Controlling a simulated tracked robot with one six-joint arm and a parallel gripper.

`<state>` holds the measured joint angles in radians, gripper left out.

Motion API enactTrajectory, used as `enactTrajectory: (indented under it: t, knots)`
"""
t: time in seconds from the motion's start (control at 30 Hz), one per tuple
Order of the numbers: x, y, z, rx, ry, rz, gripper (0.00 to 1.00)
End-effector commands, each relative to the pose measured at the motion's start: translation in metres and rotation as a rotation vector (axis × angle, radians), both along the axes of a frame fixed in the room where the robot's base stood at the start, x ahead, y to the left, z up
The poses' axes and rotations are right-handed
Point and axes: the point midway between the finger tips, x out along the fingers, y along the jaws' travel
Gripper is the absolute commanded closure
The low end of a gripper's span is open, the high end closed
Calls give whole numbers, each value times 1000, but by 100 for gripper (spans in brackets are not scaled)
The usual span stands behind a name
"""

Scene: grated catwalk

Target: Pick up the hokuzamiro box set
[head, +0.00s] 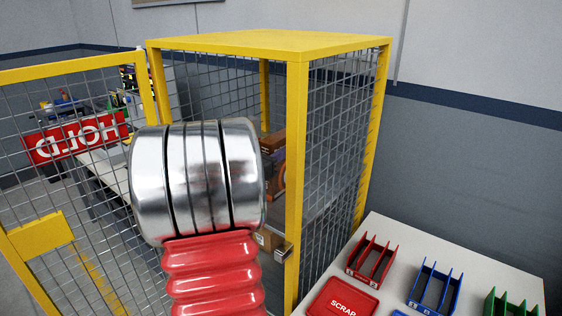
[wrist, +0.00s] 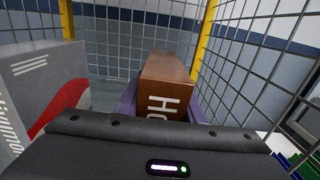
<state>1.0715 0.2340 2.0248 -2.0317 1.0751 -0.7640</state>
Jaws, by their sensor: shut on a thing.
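The hokuzamiro box set (wrist: 168,78) is a brown box with large white letters starting "Ho" on its near face. It stands in the middle of the wrist view, between the two purple fingers of my gripper (wrist: 160,104), which is shut on it. The dark gripper body hides the box's lower part. In the head view the brown box (head: 276,165) shows partly inside the yellow-framed mesh cage, behind my arm. My gripper is hidden there. I cannot tell whether the box touches a surface below.
A grey box (wrist: 40,85) with white lettering and a red patch stands close on the left. Mesh walls (head: 335,150) and yellow posts (head: 297,180) enclose the cage. The open gate bears a red HOLD sign (head: 78,139). A table (head: 440,245) with coloured bins stands at right.

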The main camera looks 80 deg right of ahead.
Motion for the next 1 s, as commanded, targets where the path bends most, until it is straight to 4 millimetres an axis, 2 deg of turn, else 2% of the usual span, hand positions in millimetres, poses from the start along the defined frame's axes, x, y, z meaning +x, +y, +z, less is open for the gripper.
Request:
enactTrajectory:
  t: [0.27,0.73,1.0]
  knots:
    - [0,0,10,-3,-2,0,100]
    - [0,0,84,-5,-3,1,100]
    - [0,0,101,-2,0,0,100]
